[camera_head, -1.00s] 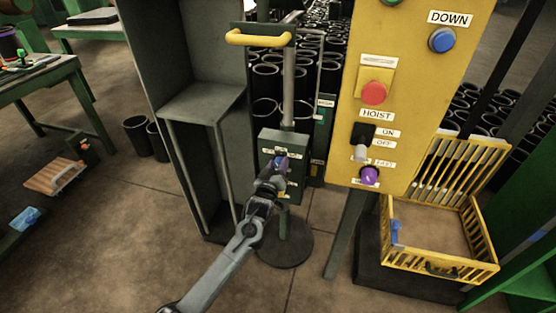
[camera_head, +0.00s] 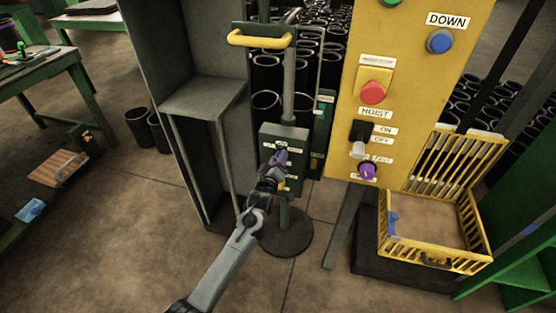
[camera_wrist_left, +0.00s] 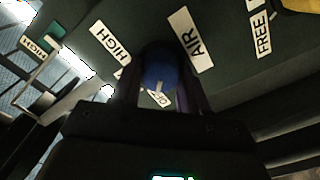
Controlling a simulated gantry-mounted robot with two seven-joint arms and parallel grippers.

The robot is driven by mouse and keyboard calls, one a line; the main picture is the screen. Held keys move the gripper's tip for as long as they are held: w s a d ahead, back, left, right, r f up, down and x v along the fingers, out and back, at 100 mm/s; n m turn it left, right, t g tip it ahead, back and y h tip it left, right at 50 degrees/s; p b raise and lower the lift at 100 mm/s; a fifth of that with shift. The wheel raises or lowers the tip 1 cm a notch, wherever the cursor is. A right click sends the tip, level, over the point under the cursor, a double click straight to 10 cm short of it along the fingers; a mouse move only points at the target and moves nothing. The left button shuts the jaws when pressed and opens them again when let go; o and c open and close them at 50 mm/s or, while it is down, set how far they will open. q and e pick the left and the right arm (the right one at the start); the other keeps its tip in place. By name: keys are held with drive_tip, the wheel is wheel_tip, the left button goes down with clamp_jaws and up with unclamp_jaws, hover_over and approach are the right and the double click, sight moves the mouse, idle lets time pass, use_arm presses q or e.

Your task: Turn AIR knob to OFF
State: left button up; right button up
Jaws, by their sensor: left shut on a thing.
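The AIR knob (camera_wrist_left: 160,72) is blue with a pale pointer line and sits between the fingers of my left gripper (camera_wrist_left: 160,85) in the left wrist view. My left gripper (camera_head: 279,157) is shut on it, in front of the green control box (camera_head: 299,150) in the head view. The AIR label (camera_wrist_left: 191,40) is right of the knob. A HIGH label (camera_wrist_left: 110,41) is to the left, and a small label (camera_wrist_left: 158,97) below the knob is partly hidden by the gripper. My right gripper is not in view.
A yellow hoist panel (camera_head: 405,110) stands right of the box, with a purple knob (camera_head: 367,171) low on it. A grey cabinet (camera_head: 180,60) stands close on the left. A yellow handle (camera_head: 258,40) is above the box. A FREE label (camera_wrist_left: 263,34) is at the upper right.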

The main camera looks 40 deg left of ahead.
use_arm(q)
drive_tip(key=o, duration=1)
drive_tip(key=shift+s, duration=0.1)
drive_tip(key=shift+p+v, duration=2.3)
drive_tip(key=shift+v, duration=3.05)
